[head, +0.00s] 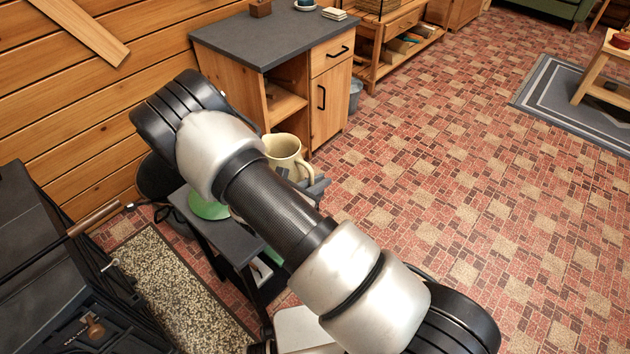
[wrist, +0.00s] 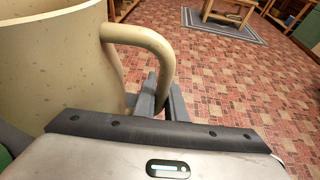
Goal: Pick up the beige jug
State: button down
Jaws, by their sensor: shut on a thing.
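The beige jug (head: 284,152) shows behind my arm in the head view, above or at the far end of a small dark table (head: 226,236). In the wrist view the jug (wrist: 58,60) fills the upper left, upright, with its handle (wrist: 150,45) to the right. My gripper (wrist: 164,98) is shut on the lower part of the handle. In the head view my arm hides most of my gripper (head: 314,188) and the jug's base. I cannot tell whether the jug touches the table.
A green round thing (head: 207,206) lies on the small table, partly hidden by my arm. A wooden cabinet with a grey top (head: 270,38) stands behind. A black stove-like unit (head: 45,265) is at the left. Open tiled floor (head: 440,170) lies to the right.

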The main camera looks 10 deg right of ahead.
notch_tip(320, 180, up, 10)
jog(key=p, duration=0.2)
jog(key=shift+f, duration=0.2)
dwell(0.4)
jog(key=shift+r, duration=0.1)
dwell(0.6)
